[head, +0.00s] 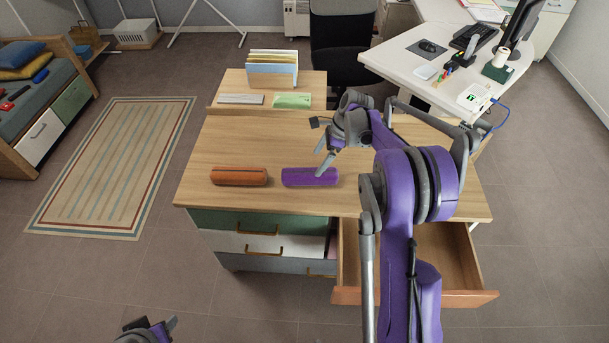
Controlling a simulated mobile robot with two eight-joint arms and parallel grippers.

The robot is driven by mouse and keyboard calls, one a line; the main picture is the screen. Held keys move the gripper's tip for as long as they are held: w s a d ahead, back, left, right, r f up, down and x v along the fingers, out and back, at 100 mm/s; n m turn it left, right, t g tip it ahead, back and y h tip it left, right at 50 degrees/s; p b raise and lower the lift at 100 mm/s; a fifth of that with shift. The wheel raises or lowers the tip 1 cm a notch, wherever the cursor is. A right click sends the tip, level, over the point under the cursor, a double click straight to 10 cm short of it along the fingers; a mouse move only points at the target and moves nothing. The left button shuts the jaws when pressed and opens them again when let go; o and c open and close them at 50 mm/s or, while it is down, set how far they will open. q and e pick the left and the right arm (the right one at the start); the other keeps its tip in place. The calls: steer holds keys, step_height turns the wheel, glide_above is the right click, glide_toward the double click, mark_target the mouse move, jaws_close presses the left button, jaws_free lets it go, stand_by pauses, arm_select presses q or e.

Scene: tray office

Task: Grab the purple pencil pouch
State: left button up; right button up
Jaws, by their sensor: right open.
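The purple pencil pouch (298,178) lies lengthwise on the wooden desk (230,145), near its front edge. My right gripper (319,163) is open at the pouch's right end. One finger reaches down over that end, and the other is above and behind it. I cannot tell whether the finger touches the pouch. The pouch lies on the desk and is not held. My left gripper (148,329) shows only partly at the bottom edge, far from the desk top, and its jaws are unclear.
An orange pouch (238,176) lies just left of the purple one. An open drawer (445,255) juts out below the desk's right front. The desk's middle is clear.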

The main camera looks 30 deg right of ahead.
mark_target(310, 171)
steer(key=x, duration=0.8)
steer(key=shift+c, duration=0.2)
steer(key=c, duration=1.5)
steer(key=shift+r, duration=0.15)
